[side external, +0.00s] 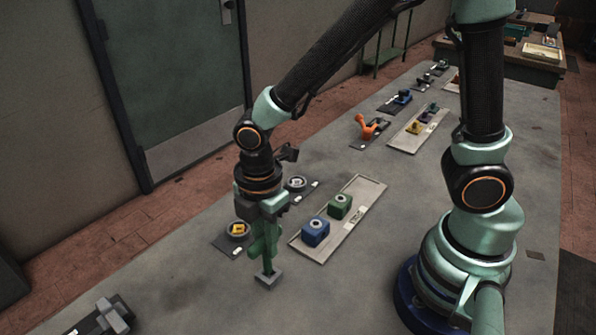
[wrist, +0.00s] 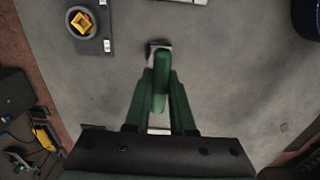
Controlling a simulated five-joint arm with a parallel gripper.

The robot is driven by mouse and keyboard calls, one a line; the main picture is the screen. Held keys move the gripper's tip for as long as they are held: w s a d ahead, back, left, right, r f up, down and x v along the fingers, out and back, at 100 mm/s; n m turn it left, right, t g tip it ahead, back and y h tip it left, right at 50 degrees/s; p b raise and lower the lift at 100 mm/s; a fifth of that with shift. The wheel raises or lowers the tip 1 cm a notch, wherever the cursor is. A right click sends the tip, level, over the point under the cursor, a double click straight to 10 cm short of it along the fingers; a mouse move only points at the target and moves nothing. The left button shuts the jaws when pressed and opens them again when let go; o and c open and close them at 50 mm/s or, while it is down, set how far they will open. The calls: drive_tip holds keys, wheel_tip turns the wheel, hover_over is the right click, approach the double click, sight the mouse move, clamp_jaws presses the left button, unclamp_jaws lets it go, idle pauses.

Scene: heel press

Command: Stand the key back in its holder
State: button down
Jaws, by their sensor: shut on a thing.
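My gripper (side external: 265,248) points down over the front middle of the table, shut on a green upright piece, which looks like the key. In the wrist view the key (wrist: 160,85) is a rounded green bar between my two fingers (wrist: 162,90). A small grey block (side external: 268,281) is at its lower end; it also shows in the wrist view (wrist: 158,44), partly hidden. I cannot tell whether the block is part of the key or the holder under it. A green block (side external: 340,206) and a blue block (side external: 315,232) with round faces stand on a tray to the right.
The tray (side external: 357,215) lies right of my gripper. A round grey dish with a yellow piece (side external: 238,230) sits on a dark mat close by on the left. A dark fixture (side external: 104,318) is at the near left. An orange object (side external: 368,127) stands farther back.

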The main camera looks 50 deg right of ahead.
drive_tip(key=shift+f, duration=0.75)
idle(0.8)
drive_tip(key=c, duration=0.7)
unclamp_jaws()
wheel_tip(320, 180, up, 12)
drive_tip(key=shift+r, duration=0.1)
drive_tip(key=d+r+m+t, duration=0.2)
drive_tip(key=d+m, duration=0.3)
drive_tip(key=m, duration=0.1)
drive_tip(key=d+r+m+t, duration=0.1)
drive_tip(key=d+r+m, duration=0.1)
drive_tip(key=d+m, duration=0.3)
drive_tip(key=d+r+m+t, duration=0.1)
drive_tip(key=d+m+t, duration=0.1)
drive_tip(key=d+m, duration=0.3)
drive_tip(key=shift+s+r+m+t, duration=0.3)
drive_tip(key=shift+r+m, duration=0.1)
drive_tip(key=shift+m, duration=0.6)
